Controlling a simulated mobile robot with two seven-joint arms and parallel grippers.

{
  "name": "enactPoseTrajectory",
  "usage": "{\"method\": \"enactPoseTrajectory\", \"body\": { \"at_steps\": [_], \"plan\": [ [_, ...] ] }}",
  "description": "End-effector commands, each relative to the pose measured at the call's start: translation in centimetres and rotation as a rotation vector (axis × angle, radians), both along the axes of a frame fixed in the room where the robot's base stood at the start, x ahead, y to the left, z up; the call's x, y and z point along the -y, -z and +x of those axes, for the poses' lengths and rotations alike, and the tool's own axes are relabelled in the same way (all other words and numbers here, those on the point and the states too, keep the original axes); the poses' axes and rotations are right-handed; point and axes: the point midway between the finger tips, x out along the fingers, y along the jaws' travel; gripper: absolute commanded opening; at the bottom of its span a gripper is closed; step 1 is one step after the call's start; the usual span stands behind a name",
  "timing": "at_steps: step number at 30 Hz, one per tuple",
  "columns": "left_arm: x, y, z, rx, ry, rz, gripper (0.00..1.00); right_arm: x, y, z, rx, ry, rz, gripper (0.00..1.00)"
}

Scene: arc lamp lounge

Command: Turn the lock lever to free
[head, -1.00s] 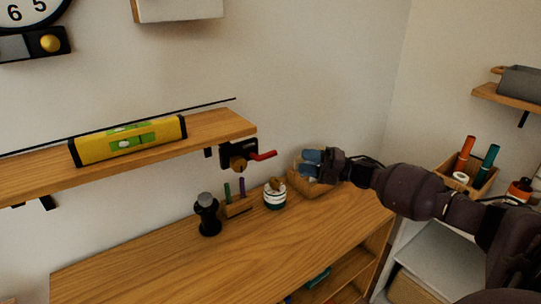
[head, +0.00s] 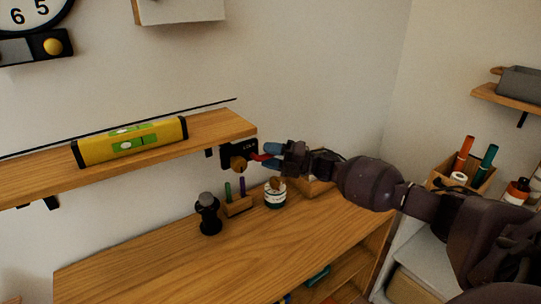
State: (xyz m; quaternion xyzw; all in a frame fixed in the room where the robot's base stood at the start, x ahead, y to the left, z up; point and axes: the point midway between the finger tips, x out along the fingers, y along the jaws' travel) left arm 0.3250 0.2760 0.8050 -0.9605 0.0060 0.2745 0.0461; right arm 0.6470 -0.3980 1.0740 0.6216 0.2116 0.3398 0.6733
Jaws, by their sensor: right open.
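The lock is a dark plate (head: 249,147) at the right end of the wooden wall shelf, with a round brass-coloured boss (head: 239,164). Its red lever (head: 261,157) points to the right from the plate. My right gripper (head: 270,153) comes in from the right, and its blue fingertips are open at the lever's outer end. The fingers partly hide the lever, and I cannot tell whether they touch it. The lettering on the plate is too small to read. My left gripper does not show.
A yellow spirit level (head: 132,141) lies on the wall shelf (head: 222,126). Below, a cabinet top (head: 190,261) holds a dark grinder (head: 208,214), a pen block (head: 238,205), a jar (head: 275,194) and a basket (head: 316,187). The cabinet's front part is clear.

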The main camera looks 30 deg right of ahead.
Motion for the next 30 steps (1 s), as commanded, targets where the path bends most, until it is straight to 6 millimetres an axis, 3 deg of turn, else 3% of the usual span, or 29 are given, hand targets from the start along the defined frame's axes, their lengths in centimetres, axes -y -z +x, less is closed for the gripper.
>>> {"method": "enactPoseTrajectory", "body": {
  "at_steps": [4, 13, 23, 30],
  "plan": [
    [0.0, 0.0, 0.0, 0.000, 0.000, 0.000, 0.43, 0.0, 0.0, 0.0, 0.000, 0.000, 0.000, 0.44],
    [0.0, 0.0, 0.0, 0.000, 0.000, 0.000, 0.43, 0.0, 0.0, 0.0, 0.000, 0.000, 0.000, 0.00],
    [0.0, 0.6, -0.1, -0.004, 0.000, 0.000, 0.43, 0.0, 0.4, 0.0, -0.002, 0.000, 0.044, 0.00],
    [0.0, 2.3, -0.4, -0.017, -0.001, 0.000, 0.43, -0.1, 1.3, 0.0, -0.005, 0.001, 0.189, 0.00]
  ]
}}
